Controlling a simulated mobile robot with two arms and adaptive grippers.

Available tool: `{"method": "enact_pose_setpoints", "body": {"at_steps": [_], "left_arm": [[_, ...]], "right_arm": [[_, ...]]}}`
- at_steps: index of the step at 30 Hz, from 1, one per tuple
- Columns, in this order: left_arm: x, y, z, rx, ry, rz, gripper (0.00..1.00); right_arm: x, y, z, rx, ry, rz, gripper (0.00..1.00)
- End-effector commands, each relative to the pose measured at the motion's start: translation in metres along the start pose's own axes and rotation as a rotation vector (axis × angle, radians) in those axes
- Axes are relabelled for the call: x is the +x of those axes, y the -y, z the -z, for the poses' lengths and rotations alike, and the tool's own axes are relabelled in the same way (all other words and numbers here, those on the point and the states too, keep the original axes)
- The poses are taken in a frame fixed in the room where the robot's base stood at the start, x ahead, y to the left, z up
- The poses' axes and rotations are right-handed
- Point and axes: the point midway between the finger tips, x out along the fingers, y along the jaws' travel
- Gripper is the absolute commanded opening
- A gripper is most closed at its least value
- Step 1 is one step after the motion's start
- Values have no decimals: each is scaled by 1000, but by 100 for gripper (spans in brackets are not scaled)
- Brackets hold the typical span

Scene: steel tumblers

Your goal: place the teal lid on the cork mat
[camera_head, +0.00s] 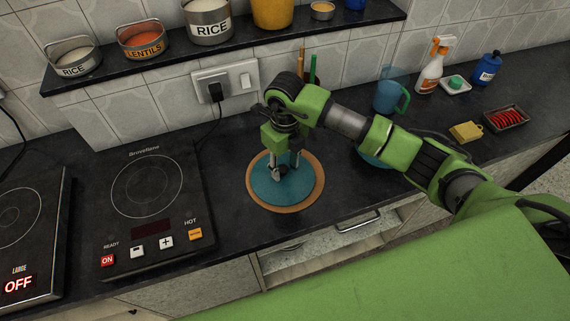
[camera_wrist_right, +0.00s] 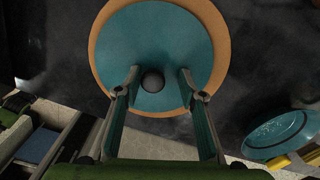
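The teal lid (camera_head: 268,190), a round disc with a dark knob (camera_wrist_right: 152,82), appears to lie flat on the round cork mat (camera_head: 285,208). The mat's rim shows around the lid in the head view. In the right wrist view the lid (camera_wrist_right: 165,38) also sits inside the mat's rim (camera_wrist_right: 100,55). My right gripper (camera_head: 287,166) points down over the lid. Its fingers (camera_wrist_right: 158,78) stand apart on either side of the knob, with a gap on both sides. My left gripper is not in view.
A teal dish (camera_wrist_right: 285,132) lies to the right, partly behind my right arm in the head view. A blue jug (camera_head: 390,96) stands behind the arm. A hob (camera_head: 150,200) is left of the mat. A shelf (camera_head: 250,40) with tins hangs behind. The counter's front edge is close.

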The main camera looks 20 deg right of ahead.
Motion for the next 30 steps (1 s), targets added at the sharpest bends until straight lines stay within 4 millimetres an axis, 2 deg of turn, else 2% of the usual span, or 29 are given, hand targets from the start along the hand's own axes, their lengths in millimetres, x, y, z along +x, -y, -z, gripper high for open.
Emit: {"method": "enact_pose_setpoints", "body": {"at_steps": [6,11,14,24,30], "left_arm": [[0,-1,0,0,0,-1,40],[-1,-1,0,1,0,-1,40],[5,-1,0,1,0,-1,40],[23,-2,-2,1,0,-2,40],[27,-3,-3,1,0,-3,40]], "right_arm": [[0,0,1,0,-2,-1,37],[-7,0,0,-1,1,0,37],[-23,0,-1,-3,3,2,37],[-95,0,-1,-1,3,2,37],[-118,0,0,-1,1,0,37]]}}
